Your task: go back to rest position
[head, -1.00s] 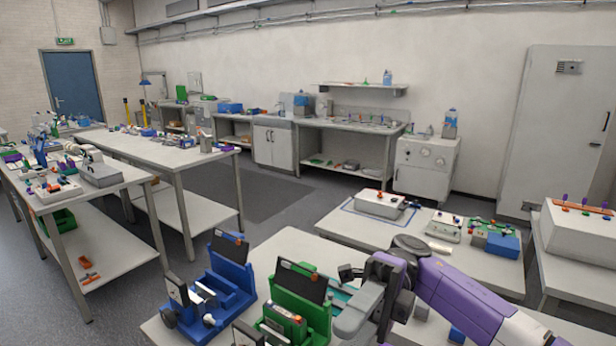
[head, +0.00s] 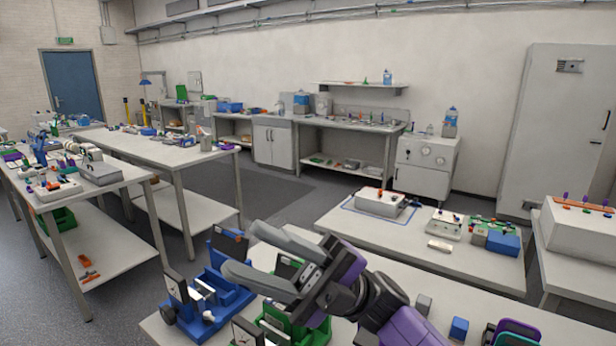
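My gripper (head: 240,252) is in the lower middle of the head view, at the end of my purple arm. Its two grey fingers point to the upper left and are spread apart, with nothing visible between them. It is above the near table (head: 490,300). A green fixture (head: 300,332) on that table is partly hidden behind and below the gripper. A blue fixture (head: 208,315) with dark upright panels stands to the left of it.
A grey block (head: 424,305) and a blue block (head: 458,329) lie on the near table to the right of my arm. Another table behind carries a white box device (head: 380,203) and a blue box (head: 503,243). The floor beyond, at left centre, is clear.

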